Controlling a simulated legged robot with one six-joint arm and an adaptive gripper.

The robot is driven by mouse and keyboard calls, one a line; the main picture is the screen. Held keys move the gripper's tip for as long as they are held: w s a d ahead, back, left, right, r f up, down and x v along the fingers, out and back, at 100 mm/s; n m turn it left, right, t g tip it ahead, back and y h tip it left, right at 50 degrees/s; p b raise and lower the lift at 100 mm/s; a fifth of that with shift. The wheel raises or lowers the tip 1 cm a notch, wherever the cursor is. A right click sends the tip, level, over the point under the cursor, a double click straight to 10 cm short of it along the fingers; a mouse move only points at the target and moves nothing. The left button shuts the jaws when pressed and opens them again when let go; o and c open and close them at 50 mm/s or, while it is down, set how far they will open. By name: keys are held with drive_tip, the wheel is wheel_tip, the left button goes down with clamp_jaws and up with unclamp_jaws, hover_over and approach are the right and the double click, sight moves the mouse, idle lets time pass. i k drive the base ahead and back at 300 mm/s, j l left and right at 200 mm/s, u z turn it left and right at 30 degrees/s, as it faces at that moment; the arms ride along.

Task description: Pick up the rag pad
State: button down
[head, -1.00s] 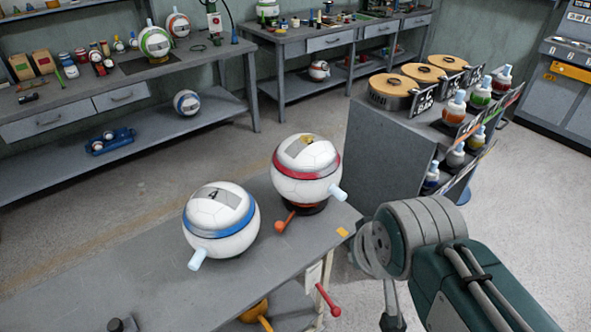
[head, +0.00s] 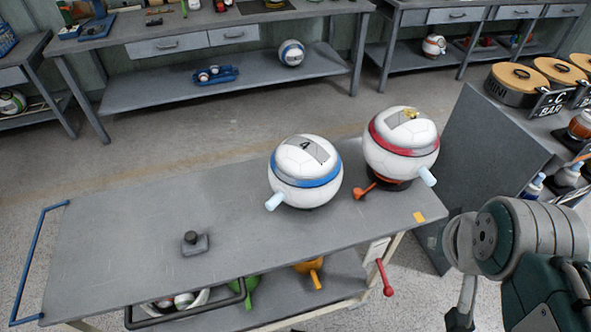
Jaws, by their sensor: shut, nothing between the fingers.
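A small flat grey block with a dark round knob (head: 192,242) lies on the left half of the cart's top (head: 130,225) in the head view. It looks like the rag pad, but its underside is hidden, so I cannot be sure. My arm reaches in at the lower right, beyond the cart's right end and well apart from the pad. My gripper's fingers do not show.
A white ball with a blue band (head: 306,172) and one with a red band (head: 401,145) stand right of the block. An orange lever (head: 364,190) and red handle (head: 386,278) stick out nearby. The cart top around the block is clear.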

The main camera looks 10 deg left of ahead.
sight(193, 243)
drive_tip(key=u, duration=1.9)
drive_tip(key=z, duration=1.45)
drive_tip(key=u, duration=1.45)
drive_tip(key=i+j+z, duration=0.35)
drive_tip(key=i+j, duration=0.1)
drive_tip(key=j, duration=0.1)
